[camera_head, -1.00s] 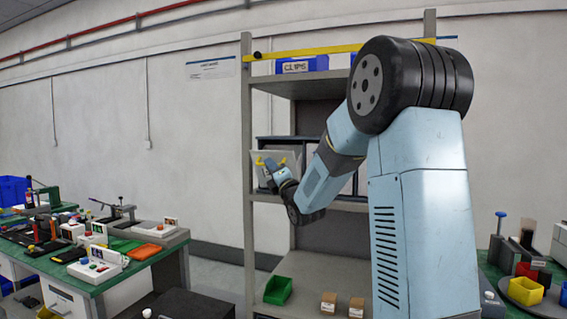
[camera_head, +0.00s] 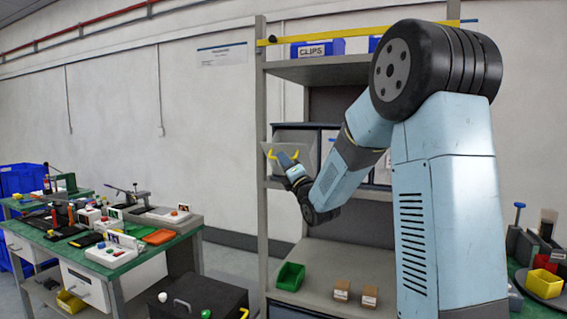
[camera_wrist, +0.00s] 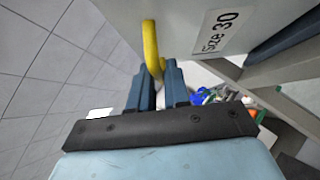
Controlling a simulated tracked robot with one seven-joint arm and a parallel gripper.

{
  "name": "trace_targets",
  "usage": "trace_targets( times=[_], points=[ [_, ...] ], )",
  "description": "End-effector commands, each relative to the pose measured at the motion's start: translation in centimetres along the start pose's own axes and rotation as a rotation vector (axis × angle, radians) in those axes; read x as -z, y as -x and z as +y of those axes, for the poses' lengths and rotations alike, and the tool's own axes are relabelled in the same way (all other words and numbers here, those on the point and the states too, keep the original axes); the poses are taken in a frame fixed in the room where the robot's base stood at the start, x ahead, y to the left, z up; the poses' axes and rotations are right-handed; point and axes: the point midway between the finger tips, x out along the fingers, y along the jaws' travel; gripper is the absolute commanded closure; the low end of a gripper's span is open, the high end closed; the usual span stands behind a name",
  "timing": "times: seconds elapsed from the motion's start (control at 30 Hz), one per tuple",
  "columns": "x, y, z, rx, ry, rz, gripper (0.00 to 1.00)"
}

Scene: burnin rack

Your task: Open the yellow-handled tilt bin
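The tilt bin (camera_head: 279,143) sits on the middle shelf. Its light front panel leans out at the top, so the bin stands tilted open. The bin front (camera_wrist: 190,25) there carries a "Size 30" label. The exact finger contact is partly hidden, and the bin's inside is not visible.
The rack's left post (camera_head: 262,200) stands just left of the bin. A green bin (camera_head: 290,276) and two small boxes sit on the lower shelf. A cluttered workbench (camera_head: 185,232) is at left, with a dark case (camera_head: 200,297) in front.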

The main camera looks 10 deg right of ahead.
Motion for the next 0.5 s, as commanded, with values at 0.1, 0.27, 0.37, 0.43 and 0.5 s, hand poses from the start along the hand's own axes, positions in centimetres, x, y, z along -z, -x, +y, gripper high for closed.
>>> trace_targets(
  times=[0.1,0.27,0.37,0.43,0.5],
  points=[
    [-0.18,0.15,-0.44,0.010,0.000,-0.003,0.73],
    [-0.11,0.08,-0.26,0.006,0.000,-0.002,0.63],
    [-0.05,0.04,-0.17,0.004,0.000,-0.001,0.63],
    [-0.04,0.05,-0.13,0.003,0.000,-0.001,0.63],
    [-0.02,0.23,-0.11,0.003,0.000,-0.001,0.63]
  ],
)
